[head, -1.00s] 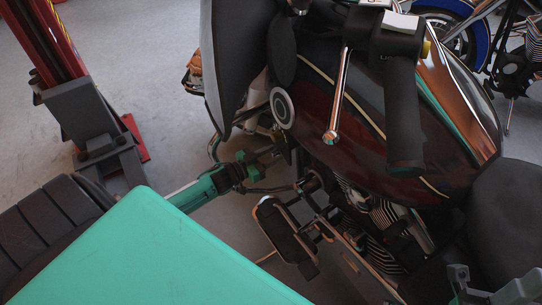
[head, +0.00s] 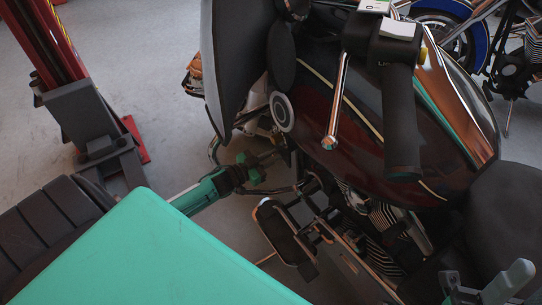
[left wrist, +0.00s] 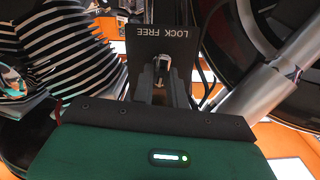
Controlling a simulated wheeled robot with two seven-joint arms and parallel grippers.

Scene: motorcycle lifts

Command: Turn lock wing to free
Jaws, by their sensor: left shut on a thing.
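My left gripper (head: 262,163) reaches in from the left to the side of the motorcycle (head: 330,130), low beside its front end. In the left wrist view, a dark plate (left wrist: 172,42) carries the words LOCK and FREE, upside down. The lock wing (left wrist: 159,72), a small pale metal piece, sits in front of the plate between the fingers of my left gripper (left wrist: 162,82), which are shut on it. The fingers hide part of the wing, and its exact angle is hard to tell. Part of my right gripper (head: 482,287) shows at the lower right; its jaw state is unclear.
The handlebar grip (head: 402,120) and a chrome lever (head: 337,100) stick out above the tank. A foot peg (head: 287,230) is below my left gripper. A red lift post (head: 55,50) stands at the left. A blue-fendered motorcycle (head: 450,35) stands behind.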

